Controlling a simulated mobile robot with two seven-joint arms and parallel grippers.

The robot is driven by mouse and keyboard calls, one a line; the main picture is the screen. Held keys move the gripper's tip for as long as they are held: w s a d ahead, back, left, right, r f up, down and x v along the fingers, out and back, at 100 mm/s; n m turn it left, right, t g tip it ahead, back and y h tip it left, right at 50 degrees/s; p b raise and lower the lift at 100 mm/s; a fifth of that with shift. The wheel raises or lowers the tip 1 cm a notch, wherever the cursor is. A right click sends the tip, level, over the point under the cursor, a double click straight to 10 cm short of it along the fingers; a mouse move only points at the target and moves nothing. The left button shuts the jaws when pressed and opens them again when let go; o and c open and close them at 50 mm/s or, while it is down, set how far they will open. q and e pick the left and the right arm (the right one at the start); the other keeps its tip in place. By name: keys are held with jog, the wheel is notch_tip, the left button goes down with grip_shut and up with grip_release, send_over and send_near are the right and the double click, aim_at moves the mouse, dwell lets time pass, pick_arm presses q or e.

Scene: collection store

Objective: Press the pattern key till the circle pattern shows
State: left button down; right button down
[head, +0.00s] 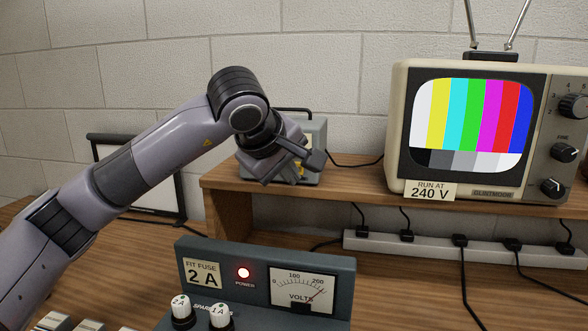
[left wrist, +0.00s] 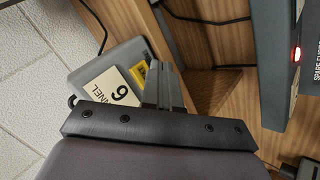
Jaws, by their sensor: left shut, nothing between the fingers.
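The television (head: 472,125) on the wooden shelf shows colour bars with a grey strip below, not a circle. A grey box (head: 314,137) with a handle stands left of it, partly hidden behind my left gripper (head: 314,160). In the left wrist view the box (left wrist: 123,58) bears a cream card (left wrist: 108,93) reading "NNEL 6" and a yellow patch (left wrist: 140,72). My left gripper (left wrist: 163,86) is shut and empty in front of the box; I cannot tell whether it touches. I cannot make out the pattern key. My right gripper is not in view.
A dark power unit (head: 265,275) with a lit red lamp, voltmeter and two fuse caps stands in front. A power strip (head: 465,248) with several plugs and cables lies under the shelf (head: 370,202). A dark frame (head: 110,150) leans near the wall.

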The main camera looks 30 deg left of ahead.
pick_arm(q)
jog(key=shift+w, duration=0.1)
jog(key=shift+w+a, duration=0.1)
jog(key=shift+w, duration=0.2)
jog(key=shift+w+a+p, duration=0.1)
jog(key=shift+w+p, duration=0.25)
jog(key=shift+w, duration=0.05)
dwell(0.8)
dwell(0.3)
jog(key=shift+s+d+b, duration=0.2)
jog(key=shift+s+b, duration=0.2)
jog(key=shift+s, duration=0.4)
jog(key=shift+s, duration=0.1)
jog(key=shift+s+d+b, duration=0.2)
jog(key=shift+s+b, duration=0.1)
jog(key=shift+s, duration=0.5)
jog(key=shift+s+d+b, duration=0.25)
jog(key=shift+s, duration=0.5)
jog(key=shift+s+d+b, duration=0.2)
jog(key=shift+s+b, duration=0.1)
jog(key=shift+s, duration=0.5)
